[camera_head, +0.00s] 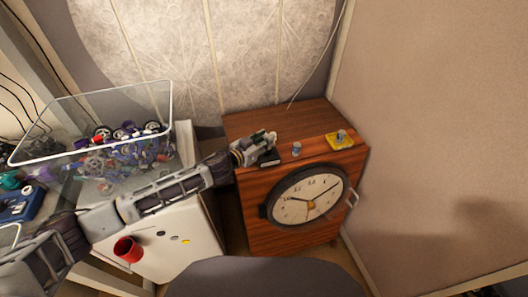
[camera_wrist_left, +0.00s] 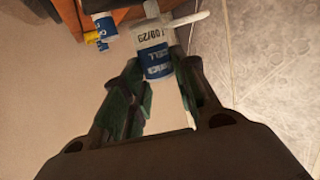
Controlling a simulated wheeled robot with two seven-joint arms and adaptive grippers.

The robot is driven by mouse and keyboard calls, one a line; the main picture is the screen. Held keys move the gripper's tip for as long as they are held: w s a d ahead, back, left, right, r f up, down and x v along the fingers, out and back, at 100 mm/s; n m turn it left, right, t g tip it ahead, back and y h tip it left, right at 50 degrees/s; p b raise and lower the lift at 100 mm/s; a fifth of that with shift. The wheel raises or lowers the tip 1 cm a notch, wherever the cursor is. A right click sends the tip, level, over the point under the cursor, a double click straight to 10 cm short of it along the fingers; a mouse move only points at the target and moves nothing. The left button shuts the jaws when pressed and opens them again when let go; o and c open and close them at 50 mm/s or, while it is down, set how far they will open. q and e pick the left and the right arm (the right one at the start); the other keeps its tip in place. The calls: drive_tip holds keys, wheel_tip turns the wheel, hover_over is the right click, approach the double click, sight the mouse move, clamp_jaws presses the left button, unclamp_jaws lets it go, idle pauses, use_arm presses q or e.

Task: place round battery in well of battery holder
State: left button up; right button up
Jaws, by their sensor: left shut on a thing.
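My left gripper (camera_head: 268,144) is over the front left of the wooden cabinet top. In the left wrist view its fingers (camera_wrist_left: 158,92) are shut on a round battery (camera_wrist_left: 153,60) with a white and blue label. A small dark block (camera_head: 269,158) lies just below the gripper at the cabinet's front edge; it may be the battery holder, but its well cannot be made out. Pale parts (camera_wrist_left: 188,19) show beyond the held battery, and I cannot tell what they belong to. My right gripper is not in view.
Another small battery (camera_head: 296,149) stands to the right on the cabinet top (camera_head: 285,122). Farther right is a yellow pad (camera_head: 333,144) with a small grey item on it. A clock (camera_head: 308,198) is on the cabinet front. A clear bin (camera_head: 87,95) of parts is left. The cabinet top's back is clear.

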use_arm(q)
drive_tip(key=shift+f, duration=0.9)
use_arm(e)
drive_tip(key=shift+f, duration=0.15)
use_arm(q)
drive_tip(key=shift+f+b, duration=0.45)
drive_tip(key=shift+f, duration=1.45)
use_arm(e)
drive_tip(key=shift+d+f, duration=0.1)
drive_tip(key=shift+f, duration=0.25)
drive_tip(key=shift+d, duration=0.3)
use_arm(q)
drive_tip(key=shift+f, duration=0.2)
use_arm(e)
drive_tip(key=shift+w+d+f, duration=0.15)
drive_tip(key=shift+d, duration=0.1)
use_arm(q)
drive_tip(key=shift+s+f, duration=0.1)
drive_tip(key=shift+f, duration=0.15)
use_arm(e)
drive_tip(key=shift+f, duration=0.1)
